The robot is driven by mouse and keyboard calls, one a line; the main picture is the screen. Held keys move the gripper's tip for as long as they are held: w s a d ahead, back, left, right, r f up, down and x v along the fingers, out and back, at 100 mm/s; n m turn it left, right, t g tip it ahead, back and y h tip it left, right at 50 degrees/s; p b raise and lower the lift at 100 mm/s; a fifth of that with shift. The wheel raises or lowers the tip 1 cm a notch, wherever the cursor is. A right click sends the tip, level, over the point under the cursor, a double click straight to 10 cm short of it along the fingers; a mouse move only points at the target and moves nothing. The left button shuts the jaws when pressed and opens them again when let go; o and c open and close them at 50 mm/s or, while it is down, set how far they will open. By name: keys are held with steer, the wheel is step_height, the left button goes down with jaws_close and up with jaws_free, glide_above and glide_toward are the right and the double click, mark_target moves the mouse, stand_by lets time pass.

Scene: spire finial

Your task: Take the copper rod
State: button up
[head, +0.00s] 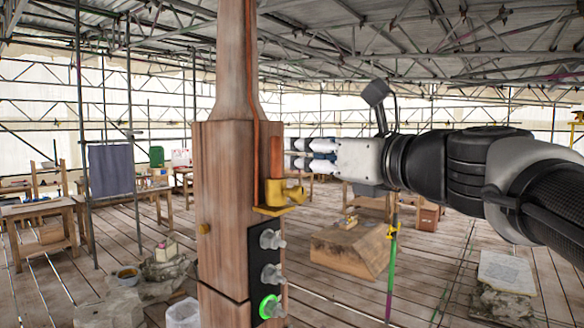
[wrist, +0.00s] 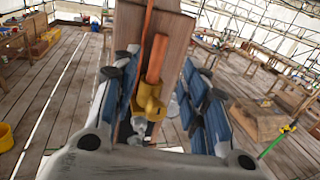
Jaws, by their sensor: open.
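The copper rod (head: 276,157) stands upright in a yellow clamp holder (head: 285,194) on the side of a wooden post (head: 222,180). In the wrist view the copper rod (wrist: 157,58) rises from the yellow holder (wrist: 150,102), between my two fingers. My gripper (head: 312,154) is open, with its fingertips pointing left towards the rod at about its height. In the wrist view my gripper (wrist: 160,95) has one blue-padded finger on each side of the rod, with gaps between. The rod's lower end is hidden in the holder.
A thin copper strip (head: 255,80) runs up the post. Below the holder, a black panel (head: 266,276) carries several grey knobs, the lowest lit green. A wooden block (head: 350,250) and a stone (head: 500,290) stand on the plank floor to the right. Workbenches stand further back.

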mark_target(279, 149)
steer(key=p+x, duration=0.1)
steer(key=x, duration=0.8)
steer(key=shift+w+a+f, duration=0.1)
steer(key=shift+a, duration=0.05)
steer(key=shift+s, duration=0.2)
steer(key=shift+c, duration=0.2)
steer(key=shift+w, duration=0.1)
steer(key=c, duration=0.4)
jaws_close()
